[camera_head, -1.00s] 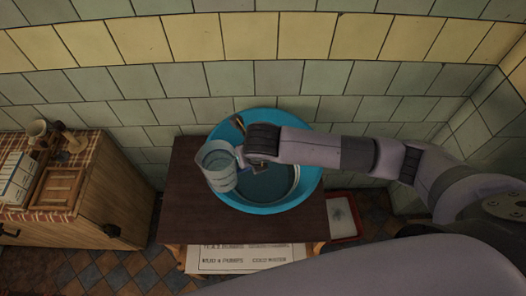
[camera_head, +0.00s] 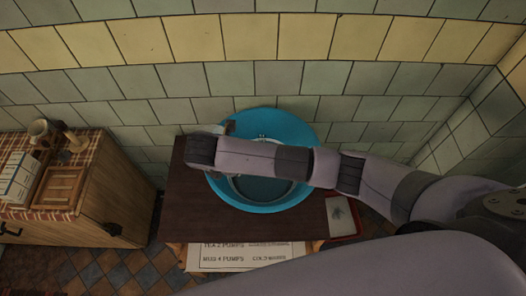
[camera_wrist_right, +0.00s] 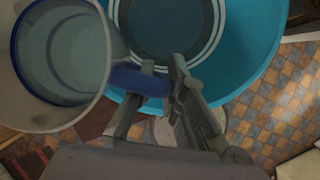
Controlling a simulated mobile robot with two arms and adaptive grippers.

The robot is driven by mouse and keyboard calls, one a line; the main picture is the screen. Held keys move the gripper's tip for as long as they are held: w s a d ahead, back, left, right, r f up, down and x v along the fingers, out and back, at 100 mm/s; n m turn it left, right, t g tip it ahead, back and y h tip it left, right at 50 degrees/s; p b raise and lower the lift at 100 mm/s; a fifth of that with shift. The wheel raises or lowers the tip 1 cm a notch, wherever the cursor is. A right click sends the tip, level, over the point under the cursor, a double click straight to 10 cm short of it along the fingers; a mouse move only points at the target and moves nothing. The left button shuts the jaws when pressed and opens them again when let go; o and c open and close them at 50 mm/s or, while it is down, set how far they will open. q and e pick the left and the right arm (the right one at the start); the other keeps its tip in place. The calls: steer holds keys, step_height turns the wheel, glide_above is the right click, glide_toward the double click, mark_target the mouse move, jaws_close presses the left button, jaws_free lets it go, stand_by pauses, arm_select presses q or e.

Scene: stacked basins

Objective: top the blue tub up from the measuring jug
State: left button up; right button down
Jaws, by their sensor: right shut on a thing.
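The blue tub (camera_head: 300,135) stands on the dark brown table (camera_head: 195,215). A smaller white-rimmed basin (camera_head: 240,192) with liquid sits inside it; the tub and basin also show in the right wrist view (camera_wrist_right: 245,70). My right gripper (camera_wrist_right: 160,75) is shut on the blue handle of the measuring jug (camera_wrist_right: 25,65). The jug is at the left of the wrist view, its mouth toward the camera and liquid inside. In the head view my right arm crosses over the tub and hides the gripper and most or all of the jug. No pouring stream shows. My left gripper is not in view.
A wooden cabinet (camera_head: 120,190) with a brick-patterned top stands at the left, holding a mug (camera_head: 42,130) and a wooden tray (camera_head: 60,187). A printed sign (camera_head: 245,257) is at the front. The tiled wall (camera_head: 240,78) is close behind.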

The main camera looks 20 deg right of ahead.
stand_by(0.3)
steer(key=shift+w+d+f+m+y+b, duration=0.1)
steer(key=shift+d+f+y+b, duration=0.35)
steer(key=shift+f+y, duration=0.5)
steer(key=shift+d+f+m+y+b, duration=0.1)
steer(key=shift+d+f+y+b, duration=0.15)
steer(key=shift+d+f+y, duration=0.6)
steer(key=shift+w+d+f+m+y+b, duration=0.15)
steer(key=shift+f+y+b, duration=0.2)
steer(key=shift+f+y, duration=0.6)
steer(key=shift+s+a+r+y, duration=0.1)
steer(key=shift+a+r+y, duration=0.1)
steer(key=shift+y, duration=0.15)
steer(key=shift+d+b, duration=0.15)
steer(key=shift+b, duration=0.15)
steer(key=shift+d+f+y, duration=0.2)
steer(key=shift+d+y, duration=0.05)
steer(key=shift+y, duration=0.05)
